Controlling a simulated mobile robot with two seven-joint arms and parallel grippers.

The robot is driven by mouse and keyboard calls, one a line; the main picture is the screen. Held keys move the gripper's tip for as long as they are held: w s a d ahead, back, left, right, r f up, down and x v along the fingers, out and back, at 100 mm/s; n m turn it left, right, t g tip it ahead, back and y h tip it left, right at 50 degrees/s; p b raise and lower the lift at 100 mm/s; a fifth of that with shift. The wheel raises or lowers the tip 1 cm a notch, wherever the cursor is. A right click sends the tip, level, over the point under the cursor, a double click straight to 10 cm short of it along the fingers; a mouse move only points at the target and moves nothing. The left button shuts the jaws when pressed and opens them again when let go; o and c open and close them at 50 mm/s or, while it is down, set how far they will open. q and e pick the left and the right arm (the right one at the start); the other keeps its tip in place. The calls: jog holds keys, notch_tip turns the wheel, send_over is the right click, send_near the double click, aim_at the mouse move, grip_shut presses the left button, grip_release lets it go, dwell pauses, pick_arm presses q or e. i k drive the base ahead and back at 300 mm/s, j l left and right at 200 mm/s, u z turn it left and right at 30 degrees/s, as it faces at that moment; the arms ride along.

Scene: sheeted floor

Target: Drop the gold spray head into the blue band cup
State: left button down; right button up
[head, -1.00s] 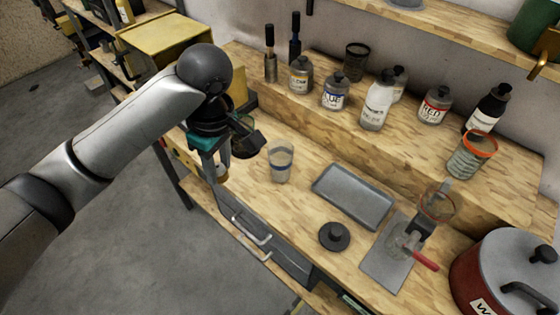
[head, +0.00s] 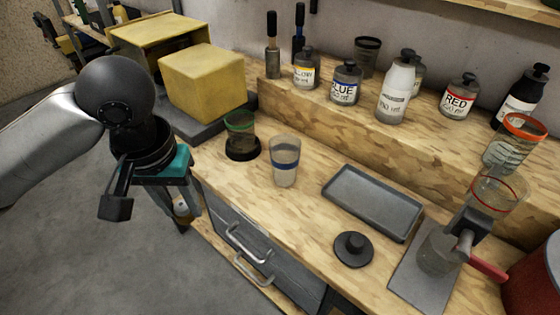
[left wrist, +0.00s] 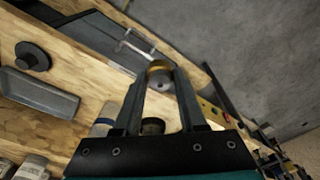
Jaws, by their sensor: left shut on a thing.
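My left gripper (head: 182,214) hangs over the floor just left of the bench's front edge, fingers pointing down. It is shut on the gold spray head (head: 181,205), which is partly hidden by the fingers in the head view. In the left wrist view the gold spray head (left wrist: 160,70) sits between the fingertips (left wrist: 160,76). The clear blue band cup (head: 284,160) stands upright on the bench, right of the gripper and apart from it; it also shows in the left wrist view (left wrist: 103,125), beside a finger. My right gripper is not in view.
A green-banded cup (head: 240,135) on a dark base stands left of the blue band cup. A grey tray (head: 373,202), a black knobbed disc (head: 353,249) and a stand with a red handle (head: 487,266) are to the right. Several bottles line the raised shelf. A yellow block (head: 203,80) stands behind.

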aim_at(286, 180)
jog(key=i+j, duration=0.2)
jog(key=j, duration=0.2)
jog(key=i+j, duration=0.25)
jog(key=j, duration=0.15)
jog(key=i+j+z, duration=0.1)
jog(key=j, duration=0.3)
jog(key=i+j+z, duration=0.15)
jog(key=z, duration=1.65)
